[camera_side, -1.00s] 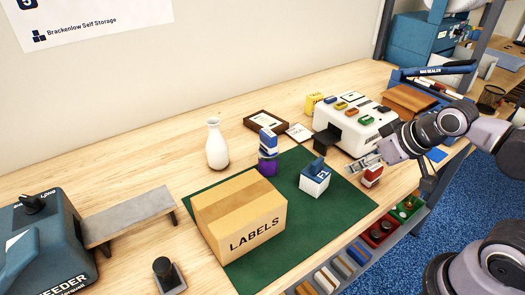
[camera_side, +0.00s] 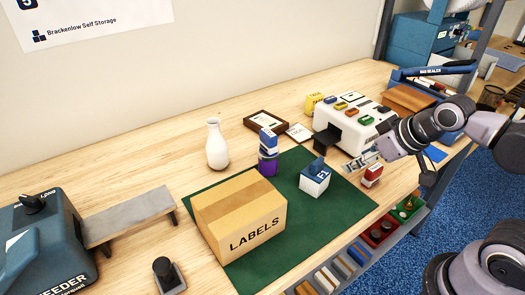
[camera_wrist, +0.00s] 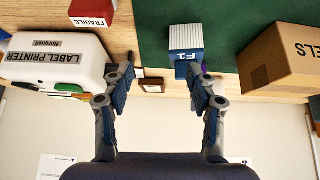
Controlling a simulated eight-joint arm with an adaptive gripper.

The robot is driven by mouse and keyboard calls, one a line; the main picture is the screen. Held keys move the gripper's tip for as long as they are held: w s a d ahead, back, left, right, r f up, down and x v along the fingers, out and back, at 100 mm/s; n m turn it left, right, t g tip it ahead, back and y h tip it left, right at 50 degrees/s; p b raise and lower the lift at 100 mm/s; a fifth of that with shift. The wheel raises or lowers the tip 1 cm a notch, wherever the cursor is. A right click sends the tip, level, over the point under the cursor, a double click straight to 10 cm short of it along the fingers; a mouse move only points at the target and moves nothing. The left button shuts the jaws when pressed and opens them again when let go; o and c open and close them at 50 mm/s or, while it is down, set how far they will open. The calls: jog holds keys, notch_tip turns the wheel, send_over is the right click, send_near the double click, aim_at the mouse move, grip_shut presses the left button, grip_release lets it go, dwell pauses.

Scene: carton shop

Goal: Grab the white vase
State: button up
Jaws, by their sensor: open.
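The white vase (camera_side: 217,145) stands upright on the wooden bench in the side view, near the wall and behind the green mat (camera_side: 330,220). My gripper (camera_side: 357,168) is at the right of the mat, above the bench and well to the right of the vase. In the wrist view my gripper (camera_wrist: 164,82) has its two fingers spread, with nothing held between them.
A label printer (camera_side: 352,125) and a FRAGILE box (camera_side: 372,174) are close to my gripper.

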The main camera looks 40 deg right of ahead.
jog(key=w+a+r+n+g, duration=0.1)
jog(key=w+a+r+n, duration=0.2)
jog(key=w+r+n, duration=0.35)
jog(key=n+g+h, duration=0.1)
jog(key=n+h, duration=0.4)
jog(key=n, duration=1.5)
send_near(218, 133)
jog(key=w+d+f, duration=0.1)
jog(key=w, duration=0.2)
jog(key=shift+s+x, duration=0.1)
jog(key=shift+x, duration=2.6)
jog(key=shift+s+x, duration=0.15)
jog(key=shift+x, duration=2.6)
jog(key=shift+a+f, duration=0.1)
grip_shut()
